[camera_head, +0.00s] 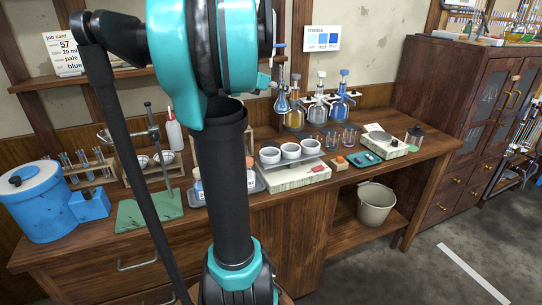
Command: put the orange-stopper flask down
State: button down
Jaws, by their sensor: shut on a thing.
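My arm fills the middle of the view and hides my gripper; its fingertips do not show. A small orange cap, perhaps the orange-stopper flask (251,162), peeks out just right of my dark arm link. The rest of that vessel is mostly hidden, so I cannot tell whether it is held or standing. Three stoppered flasks are at the back of the bench: one with yellowish liquid (294,118), one greyish (318,112) and one blue (341,107).
A white device (294,178) carries three white bowls. Two glass beakers (349,135), a teal tray (364,160) and a scale (386,146) stand to the right. A blue tub (40,208) and green-based stand (150,213) are left.

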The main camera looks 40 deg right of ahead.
jog(key=shift+a, duration=0.15)
jog(key=shift+w+f, duration=0.1)
jog(key=shift+f, duration=0.2)
notch_tip(320, 180, down, 19)
jog(key=shift+f, duration=0.1)
dwell(0.6)
jog(key=shift+f, duration=0.1)
jog(key=c, duration=1.5)
grip_release()
jog(key=v, duration=1.2)
jog(key=shift+a, duration=0.1)
